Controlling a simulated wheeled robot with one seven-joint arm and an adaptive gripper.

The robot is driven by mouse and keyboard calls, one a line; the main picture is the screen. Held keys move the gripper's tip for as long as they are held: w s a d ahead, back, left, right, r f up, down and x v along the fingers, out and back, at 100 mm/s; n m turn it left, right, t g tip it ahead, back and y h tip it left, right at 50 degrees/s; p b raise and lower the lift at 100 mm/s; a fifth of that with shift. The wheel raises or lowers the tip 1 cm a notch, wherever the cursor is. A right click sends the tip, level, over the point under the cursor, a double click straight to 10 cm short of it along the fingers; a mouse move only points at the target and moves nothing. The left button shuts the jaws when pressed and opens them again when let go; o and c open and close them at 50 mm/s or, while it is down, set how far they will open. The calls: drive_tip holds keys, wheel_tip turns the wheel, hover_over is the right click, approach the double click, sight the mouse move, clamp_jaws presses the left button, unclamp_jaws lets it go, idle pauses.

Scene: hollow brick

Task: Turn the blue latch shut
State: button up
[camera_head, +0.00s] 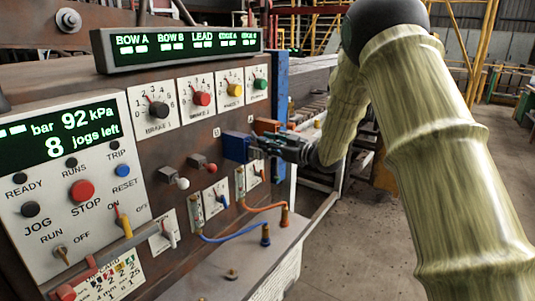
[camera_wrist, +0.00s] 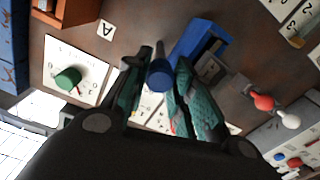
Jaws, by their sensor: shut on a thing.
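The blue latch (camera_head: 236,147) is a blue block on the brown panel, below the row of numbered dials. In the wrist view its block (camera_wrist: 207,42) tilts up to the right, and a round blue handle end (camera_wrist: 160,75) points toward the camera. My gripper (camera_head: 262,146) reaches in from the right. In the wrist view its green-padded fingers (camera_wrist: 164,62) lie on either side of the blue handle and are shut on it. The fingers partly hide the latch's base and the plate behind it.
An orange latch (camera_head: 268,126) sits just right of the blue one. Red and white knobbed levers (camera_head: 176,181) stick out below left. Numbered dials (camera_head: 201,98) are above. Blue and orange cables (camera_head: 235,238) run below over a ledge. Open floor lies to the right.

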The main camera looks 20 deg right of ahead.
drive_tip(key=n+b, duration=0.8)
drive_tip(key=b, duration=0.1)
drive_tip(key=shift+d+f+b, duration=0.1)
drive_tip(key=shift+f+b, duration=0.1)
drive_tip(key=shift+b, duration=0.1)
drive_tip(key=shift+n, duration=0.3)
drive_tip(key=o, duration=1.1)
drive_tip(key=shift+d, duration=0.1)
drive_tip(key=shift+c, duration=0.2)
drive_tip(key=shift+r, duration=0.15)
drive_tip(key=v, duration=0.8)
